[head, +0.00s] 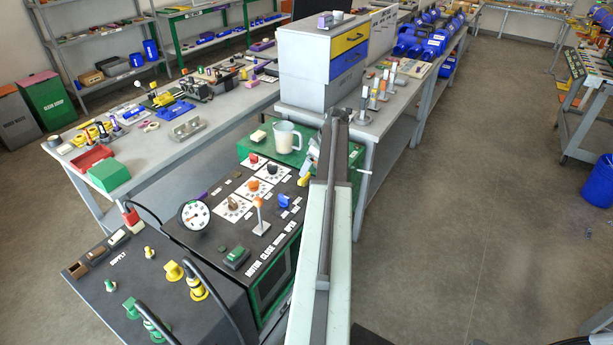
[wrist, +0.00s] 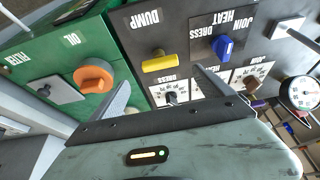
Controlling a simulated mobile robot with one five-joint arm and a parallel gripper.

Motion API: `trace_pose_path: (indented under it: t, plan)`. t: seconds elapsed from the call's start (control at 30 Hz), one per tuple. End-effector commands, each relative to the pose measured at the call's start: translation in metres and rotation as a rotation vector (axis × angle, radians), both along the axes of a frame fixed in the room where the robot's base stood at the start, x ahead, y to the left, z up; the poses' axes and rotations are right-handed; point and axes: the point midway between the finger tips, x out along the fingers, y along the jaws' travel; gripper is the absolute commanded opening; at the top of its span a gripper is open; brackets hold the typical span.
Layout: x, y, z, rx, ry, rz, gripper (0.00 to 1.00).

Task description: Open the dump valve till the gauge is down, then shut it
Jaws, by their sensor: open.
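The dump valve is a yellow bar handle (wrist: 158,62) beside the DUMP label on the dark panel. In the wrist view it lies crosswise between and just beyond my open fingertips; neither finger visibly touches it. My gripper (wrist: 161,78) is empty. In the head view the yellow handle (head: 304,179) shows at the panel's far right corner, beside my arm, which hides much of my gripper. The round white gauge (head: 194,214) stands at the panel's left edge; it also shows at the right in the wrist view (wrist: 300,92). Its reading is too small to tell.
A blue selector knob (wrist: 224,47) sits right of the yellow handle. An orange oil cap (wrist: 95,76) is on the green unit to the left, near my left finger. A clear jug (head: 286,137) stands on the green unit.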

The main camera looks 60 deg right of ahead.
Motion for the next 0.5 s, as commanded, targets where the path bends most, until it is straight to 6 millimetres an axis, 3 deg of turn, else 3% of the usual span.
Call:
trace_pose_path:
  t: [0.3,0.5]
  plan:
    - [0.019,0.0,-0.055,0.0,0.001,0.001,0.9]
    - [0.027,0.0,-0.07,0.0,0.001,-0.001,0.9]
